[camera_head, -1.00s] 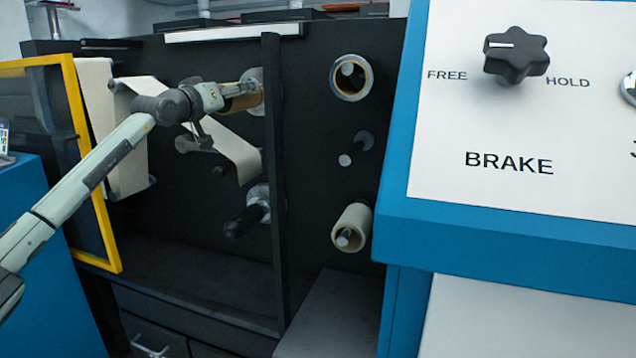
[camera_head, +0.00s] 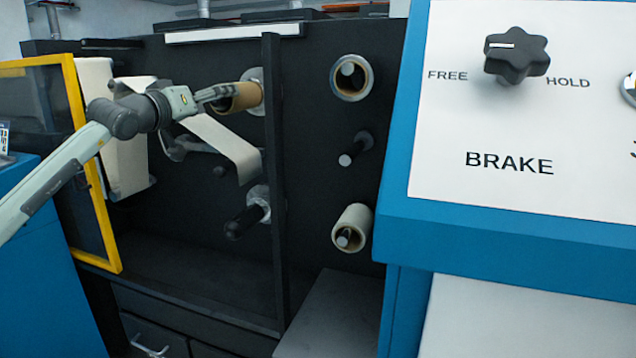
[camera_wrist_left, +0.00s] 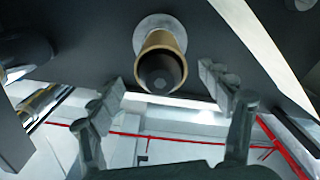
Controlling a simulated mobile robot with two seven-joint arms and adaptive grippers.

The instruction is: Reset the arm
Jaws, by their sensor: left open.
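My left arm comes in from the left in the head view, and its gripper (camera_head: 220,94) is at the upper left spindle, in front of a brown cardboard core (camera_head: 240,97). In the left wrist view the core (camera_wrist_left: 160,62) is seen end-on, with a dark spindle end inside it. My left gripper (camera_wrist_left: 168,110) is open there, its fingers spread below and to either side of the core, with nothing between the tips. My right gripper is not in view.
A white web (camera_head: 225,145) hangs below my left wrist. A bare black spindle (camera_head: 246,220) sticks out lower down. A yellow-framed door (camera_head: 100,205) stands open at the left. A dark upright bar (camera_head: 273,180) and a blue control panel (camera_head: 500,235) lie to the right.

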